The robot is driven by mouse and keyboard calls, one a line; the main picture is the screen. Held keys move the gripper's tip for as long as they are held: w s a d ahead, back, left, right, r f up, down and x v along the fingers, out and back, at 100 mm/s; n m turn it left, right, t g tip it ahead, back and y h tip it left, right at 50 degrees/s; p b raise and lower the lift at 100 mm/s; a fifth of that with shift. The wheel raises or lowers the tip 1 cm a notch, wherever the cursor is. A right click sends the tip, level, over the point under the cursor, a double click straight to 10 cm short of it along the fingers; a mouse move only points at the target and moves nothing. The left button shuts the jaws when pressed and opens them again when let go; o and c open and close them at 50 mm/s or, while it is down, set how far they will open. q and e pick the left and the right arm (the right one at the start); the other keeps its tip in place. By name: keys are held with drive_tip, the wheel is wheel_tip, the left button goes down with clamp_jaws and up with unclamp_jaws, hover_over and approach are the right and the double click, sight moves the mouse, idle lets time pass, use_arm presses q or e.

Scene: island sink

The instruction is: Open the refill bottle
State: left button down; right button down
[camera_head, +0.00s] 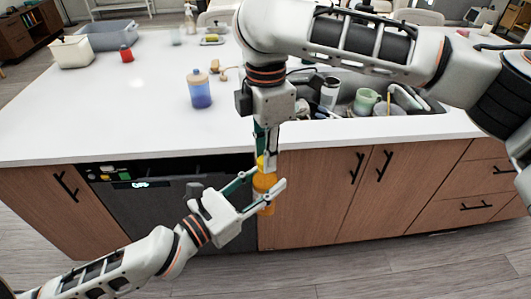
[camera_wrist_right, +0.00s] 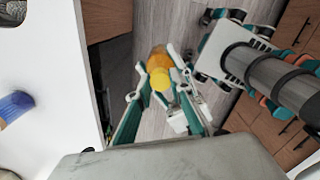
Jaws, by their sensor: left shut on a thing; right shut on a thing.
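The refill bottle (camera_head: 263,190) is orange with a yellow cap (camera_head: 261,163). It is held upright in the air in front of the island. My left gripper (camera_head: 266,196) comes from the lower left and is shut on the bottle's body. My right gripper (camera_head: 268,160) points down from above and is shut on the cap. In the right wrist view the round yellow cap (camera_wrist_right: 160,79) is between my right fingers, with the orange body (camera_wrist_right: 158,58) beyond it. The fingers hide part of the cap, so I cannot tell whether it is loose on the neck.
A blue bottle with a tan top (camera_head: 200,92) stands on the white island counter (camera_head: 120,110). The sink (camera_head: 350,85) behind my right gripper holds a green mug (camera_head: 366,100) and other items.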

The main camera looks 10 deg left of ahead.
drive_tip(key=n, duration=0.5)
drive_tip(key=shift+w+a+n, duration=0.1)
drive_tip(key=shift+w+n, duration=0.05)
drive_tip(key=shift+n, duration=0.25)
drive_tip(key=n, duration=0.5)
drive_tip(key=shift+w+r+n, duration=0.1)
drive_tip(key=shift+n, duration=0.2)
drive_tip(key=n, duration=0.5)
drive_tip(key=shift+n, duration=0.3)
drive_tip(key=n, duration=0.6)
drive_tip(key=shift+a+n, duration=0.1)
drive_tip(key=shift+n, duration=0.2)
drive_tip(key=c, duration=1.8)
unclamp_jaws()
